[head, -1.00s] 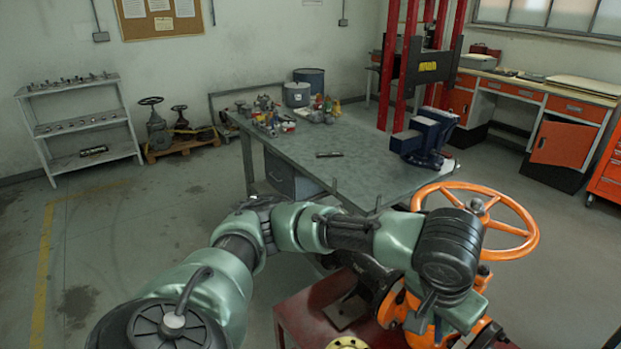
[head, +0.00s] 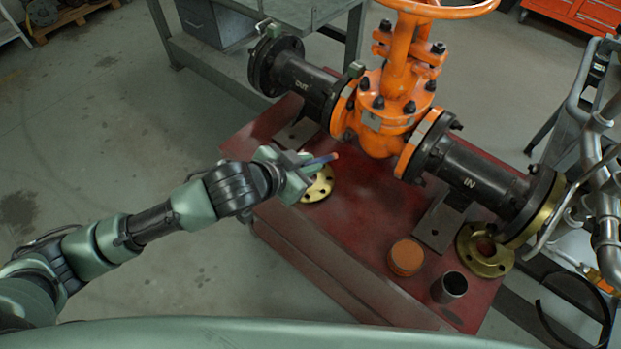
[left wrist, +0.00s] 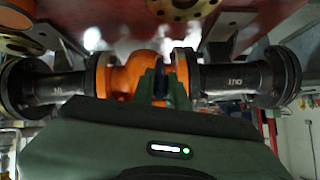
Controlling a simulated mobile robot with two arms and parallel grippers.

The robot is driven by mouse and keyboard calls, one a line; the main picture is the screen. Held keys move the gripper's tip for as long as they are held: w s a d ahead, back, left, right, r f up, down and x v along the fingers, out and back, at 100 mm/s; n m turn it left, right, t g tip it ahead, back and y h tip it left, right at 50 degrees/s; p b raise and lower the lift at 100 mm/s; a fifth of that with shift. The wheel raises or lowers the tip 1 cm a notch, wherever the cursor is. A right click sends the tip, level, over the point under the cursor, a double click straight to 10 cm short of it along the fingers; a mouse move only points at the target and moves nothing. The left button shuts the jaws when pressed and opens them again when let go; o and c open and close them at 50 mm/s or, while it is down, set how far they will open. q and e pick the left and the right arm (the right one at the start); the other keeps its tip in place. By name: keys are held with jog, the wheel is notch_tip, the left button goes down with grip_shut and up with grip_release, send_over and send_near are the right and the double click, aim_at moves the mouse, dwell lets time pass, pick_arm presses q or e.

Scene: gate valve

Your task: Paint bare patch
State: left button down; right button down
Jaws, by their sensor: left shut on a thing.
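The orange gate valve (head: 385,140) sits between black pipe stubs on a red stand. A small grey patch (head: 371,121) shows on its body; I cannot tell if it is bare metal or a plate. My left gripper (head: 308,166) is shut on a thin brush (head: 322,160) with a bluish handle and an orange tip, left of the valve and apart from it. An open pot of orange paint (head: 406,256) stands on the stand. In the left wrist view the fingers (left wrist: 163,85) overlap the orange valve body (left wrist: 121,72). My right gripper is not in view.
The red stand (head: 345,235) is clear in its middle. A brass flange (head: 316,190) lies below my left gripper, another brass flange (head: 486,262) at right. A dark open can (head: 450,287) stands beside the pot. Grey tubing (head: 603,160) rises at far right.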

pick_arm(q)
jog(key=w+d+b, duration=0.2)
jog(key=w+d, duration=0.2)
jog(key=shift+w+d+f+m+h, duration=0.25)
jog(key=shift+d+f+m+h, duration=0.05)
jog(key=shift+f+h, duration=0.15)
dwell(0.6)
